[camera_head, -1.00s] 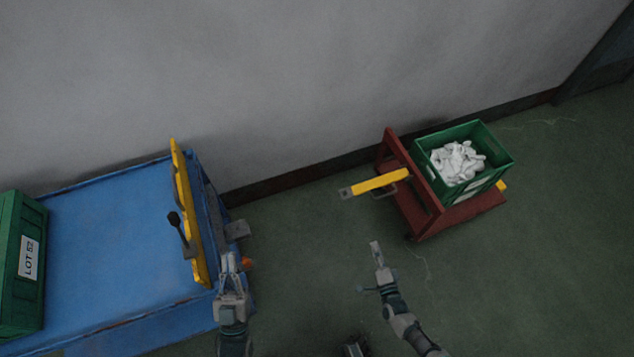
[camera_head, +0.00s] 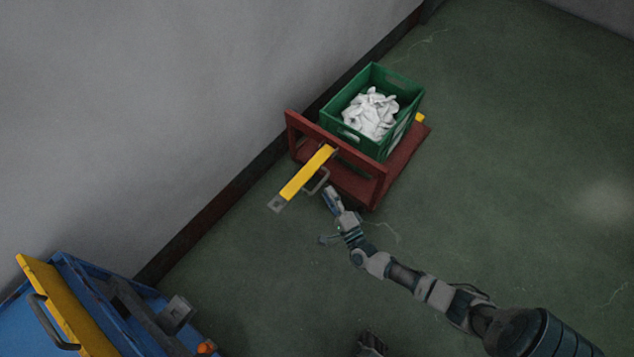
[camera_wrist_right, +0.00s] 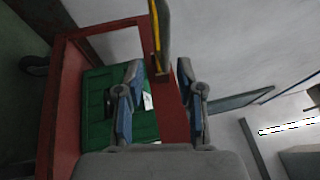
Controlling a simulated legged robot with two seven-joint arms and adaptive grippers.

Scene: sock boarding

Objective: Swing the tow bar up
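The tow bar (camera_head: 305,173) is a yellow bar with a grey plate at its free end. It sticks out from the red cart (camera_head: 357,188) toward the lower left in the head view. A grey loop handle (camera_head: 318,184) sits along its side. My right gripper (camera_head: 328,192) is just beside that handle, and I cannot tell whether they touch. In the wrist view my right gripper (camera_wrist_right: 161,100) has its fingers apart, with nothing clearly between them. The bar's yellow edge (camera_wrist_right: 155,28) shows above the fingers there.
A green crate (camera_head: 334,112) with white socks (camera_head: 370,112) stands on the cart, close to the wall (camera_head: 200,100). A blue cart (camera_head: 100,300) with a yellow bar (camera_head: 62,308) is at the lower left. The floor (camera_head: 520,180) to the right is open.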

